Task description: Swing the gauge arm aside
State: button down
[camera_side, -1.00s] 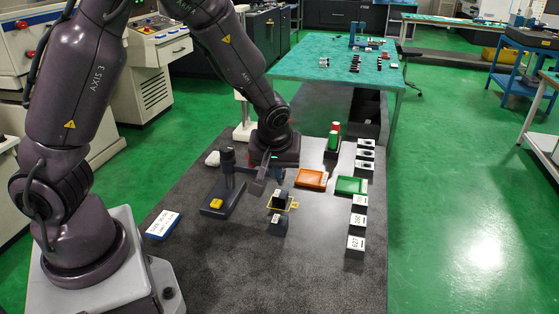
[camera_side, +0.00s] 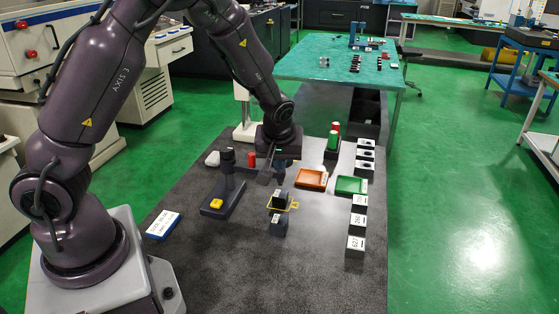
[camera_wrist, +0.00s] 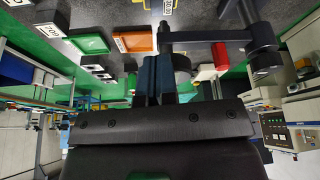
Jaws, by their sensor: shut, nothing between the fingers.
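The gauge stand has a dark base with a yellow button (camera_side: 216,203) and an upright post (camera_side: 228,168) at the left of the bench in the side view. In the wrist view its post (camera_wrist: 260,38) is at upper right, and the dark gauge arm (camera_wrist: 205,36) runs left from it towards my fingers. A round dark part (camera_wrist: 182,66) hangs beside the arm. My gripper (camera_side: 280,174) is right of the post, low over the bench; its blue fingers (camera_wrist: 157,75) are together and empty. They are close to the arm's end, but contact is unclear.
An orange tray (camera_side: 311,179) and a green tray (camera_side: 351,186) lie to the right. A dark block with a yellow frame (camera_side: 291,206) stands in front of my gripper. A red cylinder (camera_side: 251,160) is behind the post. Labelled blocks (camera_side: 356,243) line the right side.

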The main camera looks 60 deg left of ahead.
jog(key=shift+w+a+n, duration=0.2)
jog(key=shift+w+n, duration=0.1)
jog(key=shift+w, duration=0.15)
jog(key=shift+w+a+n+g, duration=0.3)
jog(key=shift+w+a+n, duration=0.2)
jog(key=shift+w, duration=0.1)
jog(key=w+a+n+g, duration=0.2)
jog(key=w+a+n, duration=0.1)
jog(key=a+n, duration=0.2)
jog(key=w+a+n+g, duration=0.1)
jog(key=w+a+n, duration=0.2)
jog(key=a, duration=0.6)
jog(key=shift+w+n+g, duration=0.2)
jog(key=shift+n+g, duration=0.2)
jog(key=shift+n, duration=0.7)
